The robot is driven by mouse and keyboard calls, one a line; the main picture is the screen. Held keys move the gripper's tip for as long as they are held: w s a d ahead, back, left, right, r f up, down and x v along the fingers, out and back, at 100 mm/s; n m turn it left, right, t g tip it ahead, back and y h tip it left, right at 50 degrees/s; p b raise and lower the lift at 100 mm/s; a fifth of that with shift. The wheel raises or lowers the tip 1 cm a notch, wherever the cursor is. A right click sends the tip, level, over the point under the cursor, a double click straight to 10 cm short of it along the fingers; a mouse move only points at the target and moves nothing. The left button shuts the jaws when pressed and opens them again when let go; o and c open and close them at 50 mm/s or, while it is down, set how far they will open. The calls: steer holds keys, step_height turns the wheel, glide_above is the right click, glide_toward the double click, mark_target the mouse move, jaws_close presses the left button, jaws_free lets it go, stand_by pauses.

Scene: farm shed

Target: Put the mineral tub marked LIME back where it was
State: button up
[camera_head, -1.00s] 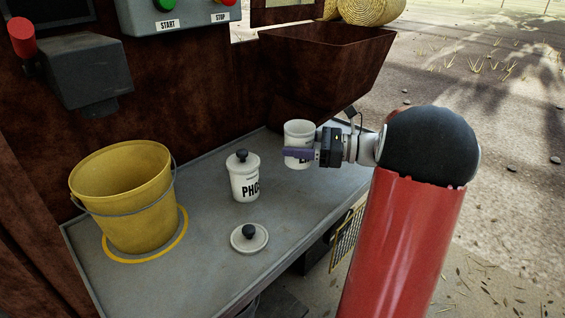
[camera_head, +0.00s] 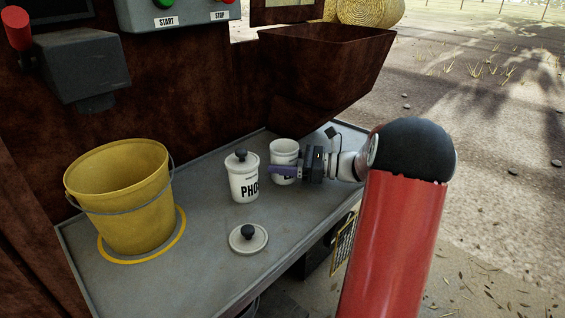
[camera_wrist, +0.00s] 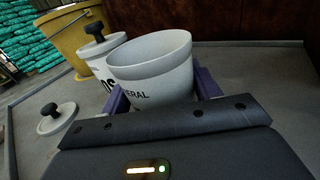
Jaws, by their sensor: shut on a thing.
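A white open tub (camera_head: 284,150) without a lid is in my gripper (camera_head: 284,173). In the wrist view the tub (camera_wrist: 150,68) sits between the purple fingers, with part of the word "MINERAL" showing; the rest of its marking is hidden by the gripper. My gripper (camera_wrist: 160,100) is shut on the tub. A white tub marked "PHOS" (camera_head: 243,178), with a black-knobbed lid on, stands on the bench just left of the held tub. A loose white lid with a black knob (camera_head: 248,240) lies on the bench in front. Whether the held tub touches the bench is unclear.
A yellow bucket (camera_head: 118,205) stands on a yellow ring on the left of the grey bench (camera_head: 200,265). A rusty hopper (camera_head: 325,75) overhangs the bench's back right. A grey box (camera_head: 85,62) and a START/STOP panel (camera_head: 185,15) are on the back wall.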

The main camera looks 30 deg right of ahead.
steer(key=shift+f, duration=0.15)
steer(key=o, duration=1.3)
steer(key=shift+c, duration=0.2)
steer(key=shift+s+d+r, duration=0.2)
steer(key=shift+d, duration=0.15)
steer(key=p+v, duration=0.1)
steer(key=v, duration=0.5)
steer(key=shift+s+d, duration=0.25)
steer(key=shift+s, duration=0.05)
